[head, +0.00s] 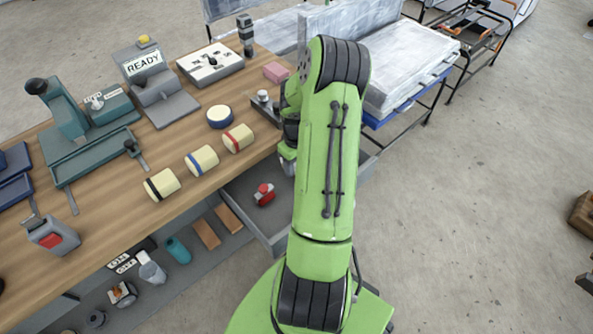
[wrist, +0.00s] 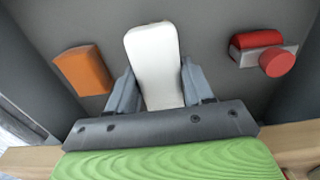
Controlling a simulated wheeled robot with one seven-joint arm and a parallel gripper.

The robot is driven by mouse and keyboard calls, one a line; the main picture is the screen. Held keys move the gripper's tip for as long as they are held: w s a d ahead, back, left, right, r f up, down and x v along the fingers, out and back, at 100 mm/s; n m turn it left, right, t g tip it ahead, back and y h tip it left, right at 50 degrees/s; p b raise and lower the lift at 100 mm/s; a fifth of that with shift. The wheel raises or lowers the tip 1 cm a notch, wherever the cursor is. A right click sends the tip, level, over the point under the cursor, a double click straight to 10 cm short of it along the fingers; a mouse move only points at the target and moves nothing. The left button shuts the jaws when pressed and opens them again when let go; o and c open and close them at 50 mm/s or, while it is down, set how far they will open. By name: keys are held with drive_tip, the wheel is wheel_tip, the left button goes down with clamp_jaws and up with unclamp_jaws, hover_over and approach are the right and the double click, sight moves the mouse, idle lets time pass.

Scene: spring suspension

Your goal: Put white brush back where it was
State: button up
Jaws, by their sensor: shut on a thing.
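In the wrist view, my gripper (wrist: 158,88) is shut on a white, smooth, round-cornered block, which I take to be the white brush (wrist: 154,60). One grey finger lies on each side of it. No bristles show. The brush is over or on a dark grey surface (wrist: 205,30); whether it touches that surface I cannot tell. In the head view, my green arm hides the brush and most of the gripper at the right end of the wooden table.
In the wrist view, an orange block (wrist: 84,70) lies to the left and a red object (wrist: 262,50) to the right. In the head view, a grey lower shelf (head: 235,247) lies under the wooden table (head: 105,228).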

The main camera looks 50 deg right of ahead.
wheel_tip(320, 180, down, 2)
drive_tip(key=shift+f, duration=0.1)
drive_tip(key=shift+f+b, duration=0.15)
drive_tip(key=shift+b, duration=0.15)
drive_tip(key=o, duration=0.9)
